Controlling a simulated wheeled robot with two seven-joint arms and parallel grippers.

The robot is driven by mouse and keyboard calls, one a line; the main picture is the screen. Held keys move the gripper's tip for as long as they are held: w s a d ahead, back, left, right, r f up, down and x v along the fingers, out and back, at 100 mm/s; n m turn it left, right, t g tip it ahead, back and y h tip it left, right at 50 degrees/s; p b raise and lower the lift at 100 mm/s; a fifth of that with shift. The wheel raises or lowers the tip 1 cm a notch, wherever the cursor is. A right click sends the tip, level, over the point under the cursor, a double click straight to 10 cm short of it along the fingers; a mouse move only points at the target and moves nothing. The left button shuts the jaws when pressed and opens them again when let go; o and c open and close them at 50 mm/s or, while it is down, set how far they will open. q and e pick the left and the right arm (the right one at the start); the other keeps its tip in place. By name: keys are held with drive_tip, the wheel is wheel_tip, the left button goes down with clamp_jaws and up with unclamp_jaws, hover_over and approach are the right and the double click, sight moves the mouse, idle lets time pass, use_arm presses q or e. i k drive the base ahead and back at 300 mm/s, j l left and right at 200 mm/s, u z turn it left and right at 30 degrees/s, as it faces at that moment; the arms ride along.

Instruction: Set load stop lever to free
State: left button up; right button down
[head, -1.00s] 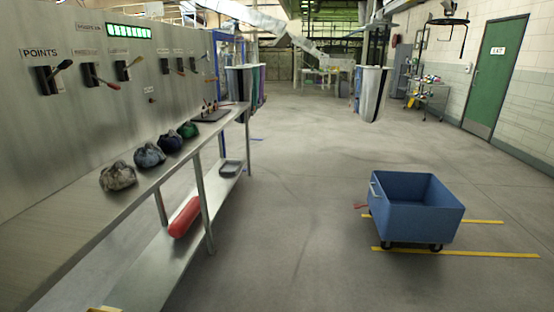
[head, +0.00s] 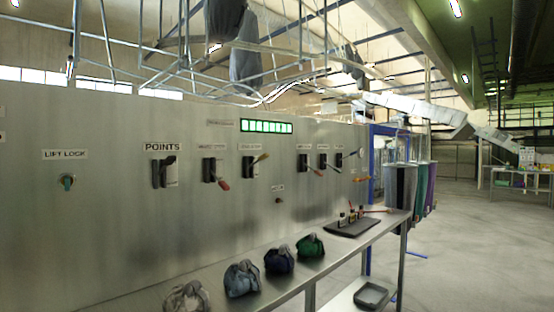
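A steel control panel (head: 110,230) on the left carries a row of levers. Most labels are too small to read, so I cannot tell which lever is the load stop. The lever under the POINTS label (head: 165,174) has a dark base and a pale grey part. Right of it, a lever with a red handle (head: 223,184) points down and right. Several smaller levers (head: 322,161) follow farther right. Neither of my grippers is in view.
A steel shelf (head: 340,255) runs below the panel, bearing several tied bags (head: 242,279) and a dark tray (head: 352,228). A green display (head: 266,126) and a LIFT LOCK knob (head: 67,182) are on the panel. Floor is open at right.

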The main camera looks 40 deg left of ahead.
sight(264, 156)
drive_tip(key=i+u, duration=0.5)
drive_tip(key=i+l+u, duration=0.15)
drive_tip(key=i+u, duration=0.2)
drive_tip(key=u, duration=0.15)
drive_tip(key=i+l+u, duration=0.7)
drive_tip(key=u, duration=0.25)
drive_tip(key=i+l+u, duration=0.25)
drive_tip(key=u, duration=0.2)
drive_tip(key=i+l+u, duration=0.15)
drive_tip(key=l+u, duration=0.35)
drive_tip(key=i+l+u, duration=0.1)
drive_tip(key=l+u, duration=0.6)
drive_tip(key=l, duration=0.5)
